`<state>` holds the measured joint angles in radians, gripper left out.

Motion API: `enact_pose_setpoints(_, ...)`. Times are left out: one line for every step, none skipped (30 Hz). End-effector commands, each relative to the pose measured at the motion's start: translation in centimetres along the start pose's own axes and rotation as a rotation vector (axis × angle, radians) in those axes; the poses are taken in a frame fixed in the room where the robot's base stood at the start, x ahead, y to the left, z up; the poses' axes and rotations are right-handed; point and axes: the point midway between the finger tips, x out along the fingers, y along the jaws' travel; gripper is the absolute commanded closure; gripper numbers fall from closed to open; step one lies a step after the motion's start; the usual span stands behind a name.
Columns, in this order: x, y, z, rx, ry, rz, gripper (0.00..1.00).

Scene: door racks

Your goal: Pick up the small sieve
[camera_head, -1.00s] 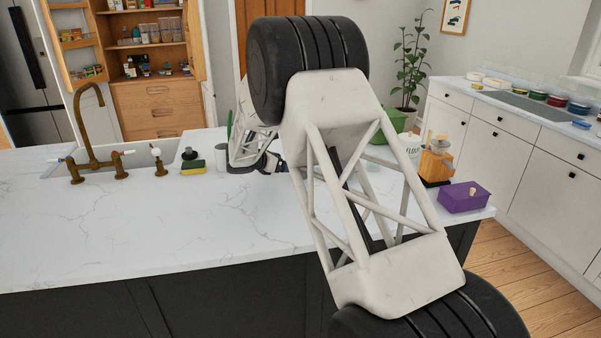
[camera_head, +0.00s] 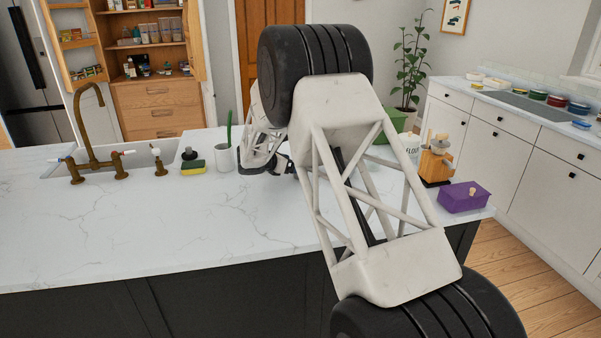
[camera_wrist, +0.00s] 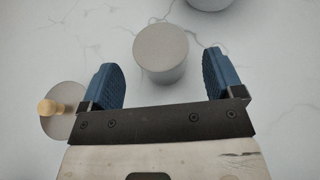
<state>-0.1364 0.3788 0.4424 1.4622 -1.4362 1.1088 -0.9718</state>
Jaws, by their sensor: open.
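I cannot make out a small sieve for certain in either view. My gripper (camera_wrist: 164,78) is open and empty in the wrist view, with blue ridged fingers set wide apart. A plain grey round object (camera_wrist: 161,50) stands on the counter just beyond the gap between the fingers, apart from both. In the head view a white cup (camera_head: 224,159) holds a green upright item (camera_head: 229,128); its lower end is hidden in the cup. My arm covers part of the counter in the head view, and my gripper's fingers are not clear there.
A round lid with a wooden knob (camera_wrist: 48,107) lies left of the left finger. Another grey round object (camera_wrist: 210,3) is at the top edge. The white counter (camera_head: 130,220) also carries a sponge (camera_head: 193,167), a brass faucet (camera_head: 92,140) and a purple box (camera_head: 464,198). Its front left is clear.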

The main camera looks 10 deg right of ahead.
Motion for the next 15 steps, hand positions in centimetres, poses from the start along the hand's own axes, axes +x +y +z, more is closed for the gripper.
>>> enact_pose_setpoints(0.7,-0.1,0.0,0.0,0.0,-0.001,0.13)
enact_pose_setpoints(1.1,-0.1,0.0,0.0,0.0,-0.001,0.13)
enact_pose_setpoints(1.5,-0.1,0.0,0.001,0.0,-0.001,0.13)
enact_pose_setpoints(1.9,-0.1,0.0,0.001,0.0,-0.001,0.13)
enact_pose_setpoints(2.2,-0.1,0.1,0.001,0.0,-0.001,0.13)
enact_pose_setpoints(2.6,-0.1,0.1,0.001,0.0,-0.001,0.13)
enact_pose_setpoints(2.8,-0.1,0.0,0.001,0.0,-0.001,0.13)
enact_pose_setpoints(3.0,-0.1,0.0,0.001,0.0,-0.001,0.13)
enact_pose_setpoints(3.3,-0.1,0.0,0.001,0.0,-0.001,0.13)
enact_pose_setpoints(3.4,-0.1,0.0,0.001,0.0,-0.001,0.13)
enact_pose_setpoints(3.5,-0.1,0.0,0.001,0.0,-0.001,0.13)
enact_pose_setpoints(3.6,-0.1,0.0,0.001,0.0,0.0,0.13)
enact_pose_setpoints(3.6,-0.1,0.0,0.0,0.0,0.0,0.13)
enact_pose_setpoints(3.6,-0.1,0.0,0.0,0.0,0.0,0.13)
enact_pose_setpoints(3.6,-0.1,0.0,0.0,0.0,0.0,0.13)
